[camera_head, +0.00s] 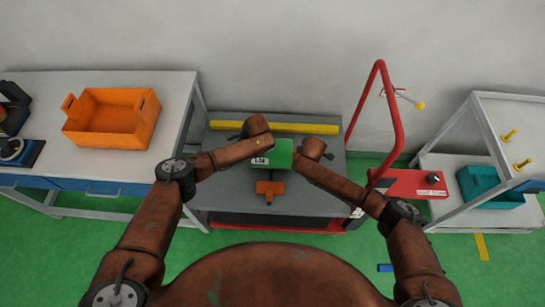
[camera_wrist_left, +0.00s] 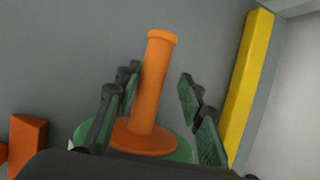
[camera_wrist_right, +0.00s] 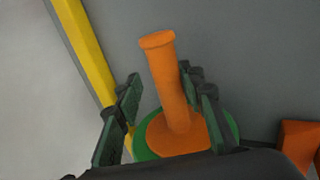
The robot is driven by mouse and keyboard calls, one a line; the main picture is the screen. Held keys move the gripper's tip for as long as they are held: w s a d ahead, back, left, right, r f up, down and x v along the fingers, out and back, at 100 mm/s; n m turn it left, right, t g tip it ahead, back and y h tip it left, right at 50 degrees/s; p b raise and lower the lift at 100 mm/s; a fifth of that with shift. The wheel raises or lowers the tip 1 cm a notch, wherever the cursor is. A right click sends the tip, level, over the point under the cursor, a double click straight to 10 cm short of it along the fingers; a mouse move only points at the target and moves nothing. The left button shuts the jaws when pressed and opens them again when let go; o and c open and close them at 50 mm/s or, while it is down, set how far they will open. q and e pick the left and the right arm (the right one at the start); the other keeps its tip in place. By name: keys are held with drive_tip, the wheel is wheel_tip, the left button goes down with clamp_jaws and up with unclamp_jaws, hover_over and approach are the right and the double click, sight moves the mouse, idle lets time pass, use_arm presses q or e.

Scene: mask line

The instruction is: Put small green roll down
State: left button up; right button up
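The small green roll (camera_head: 271,154) with a white label lies level between my two hands, over the grey table (camera_head: 225,201). It also shows in the left wrist view (camera_wrist_left: 180,151) and right wrist view (camera_wrist_right: 230,128), behind an orange flange. An orange spindle end (camera_wrist_left: 155,85) sticks out between my left gripper's fingers (camera_wrist_left: 160,76); they are apart, with a gap on the right. The other spindle end (camera_wrist_right: 166,75) stands between my right gripper's spread fingers (camera_wrist_right: 160,73), close to the right finger. Whether the roll touches the table is hidden.
An orange bracket (camera_head: 270,188) stands in front of the roll, and a yellow bar (camera_head: 300,128) runs behind it. A red rail (camera_head: 365,95) rises at right. An orange crate (camera_head: 130,141) is on the left table; a teal bin (camera_head: 480,183) is on the right rack.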

use_arm(q)
drive_tip(key=v, duration=1.1)
drive_tip(key=shift+d+r, duration=0.15)
drive_tip(key=shift+r, duration=0.05)
use_arm(e)
drive_tip(key=shift+r, duration=0.1)
drive_tip(key=v, duration=1.2)
